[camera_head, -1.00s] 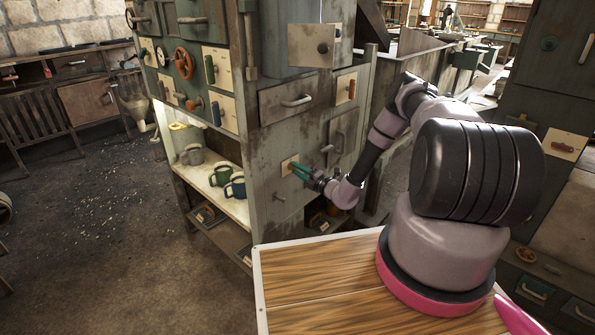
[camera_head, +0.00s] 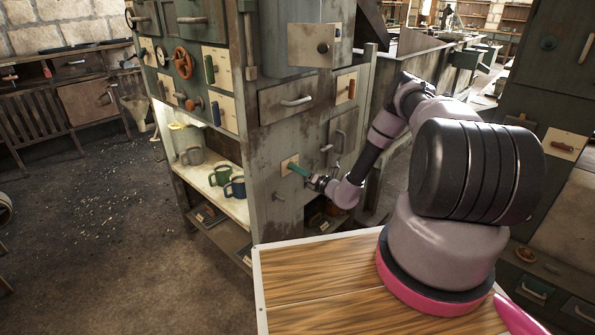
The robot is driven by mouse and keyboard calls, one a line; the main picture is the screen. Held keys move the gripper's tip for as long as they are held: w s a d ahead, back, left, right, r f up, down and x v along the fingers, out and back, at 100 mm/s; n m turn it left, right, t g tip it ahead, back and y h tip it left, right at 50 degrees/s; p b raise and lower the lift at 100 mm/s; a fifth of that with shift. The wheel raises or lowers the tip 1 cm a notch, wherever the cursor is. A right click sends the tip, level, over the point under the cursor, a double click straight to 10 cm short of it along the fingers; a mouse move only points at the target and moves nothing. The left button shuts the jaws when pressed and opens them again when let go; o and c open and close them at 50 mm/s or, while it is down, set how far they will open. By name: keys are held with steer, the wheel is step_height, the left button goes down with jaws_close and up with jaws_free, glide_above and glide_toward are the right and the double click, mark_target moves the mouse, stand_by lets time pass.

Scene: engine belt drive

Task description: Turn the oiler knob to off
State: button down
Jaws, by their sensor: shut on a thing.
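A small beige plate (camera_head: 288,166) is on the side of the grey-green cabinet. My gripper (camera_head: 295,167), with green fingers, reaches it from the right, its tips at the plate. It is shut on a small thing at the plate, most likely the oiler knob. The fingers hide that knob, so its shape and angle cannot be seen. The fingers now overlap and look like one green bar sloping down to the right towards my wrist.
A drawer with a pale handle (camera_head: 297,100) is above the plate, and a curved handle (camera_head: 341,141) is to its right. Green and blue mugs (camera_head: 234,187) stand on the lit shelf at left. My wooden-topped base fills the front.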

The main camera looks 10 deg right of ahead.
steer(key=shift+s+f, duration=0.1)
steer(key=shift+f, duration=0.05)
steer(key=c, duration=0.6)
jaws_free()
steer(key=shift+o, duration=0.2)
steer(key=v, duration=1)
steer(key=shift+s+d, duration=0.25)
steer(key=shift+s, duration=0.05)
